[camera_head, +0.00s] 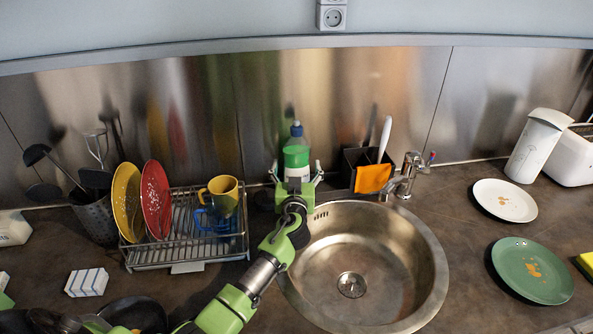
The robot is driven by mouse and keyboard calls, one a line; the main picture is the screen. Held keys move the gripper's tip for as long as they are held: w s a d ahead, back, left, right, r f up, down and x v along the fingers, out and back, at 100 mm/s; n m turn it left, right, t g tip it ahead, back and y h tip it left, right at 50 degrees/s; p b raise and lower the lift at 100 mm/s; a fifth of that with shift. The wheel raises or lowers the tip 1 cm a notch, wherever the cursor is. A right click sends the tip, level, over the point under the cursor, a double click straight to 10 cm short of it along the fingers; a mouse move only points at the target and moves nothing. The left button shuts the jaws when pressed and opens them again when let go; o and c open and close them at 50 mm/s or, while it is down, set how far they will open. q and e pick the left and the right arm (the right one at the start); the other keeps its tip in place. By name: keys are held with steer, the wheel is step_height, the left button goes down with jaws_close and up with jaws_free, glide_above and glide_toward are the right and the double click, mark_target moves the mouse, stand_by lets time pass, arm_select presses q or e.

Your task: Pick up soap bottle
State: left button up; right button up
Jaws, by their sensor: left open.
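The soap bottle (297,157) is a clear bottle with green liquid and a blue cap. It stands upright on the counter behind the sink, close to the metal backsplash. My left gripper (296,173) is right in front of the bottle, its two fingers spread to the left and right of the bottle's lower part. The fingers look apart from the bottle, though contact is hard to tell. The gripper hides the bottle's base. My right gripper does not show clearly.
A round steel sink (432,262) with a faucet (405,175) lies to the right. A dark caddy (353,160) with an orange cloth (372,179) stands just right of the bottle. A dish rack (185,258) with plates and mugs stands left. Plates (505,200) lie far right.

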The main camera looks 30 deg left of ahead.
arm_select(q)
steer(key=shift+w, duration=0.1)
steer(key=c, duration=1.6)
steer(key=shift+r, duration=0.15)
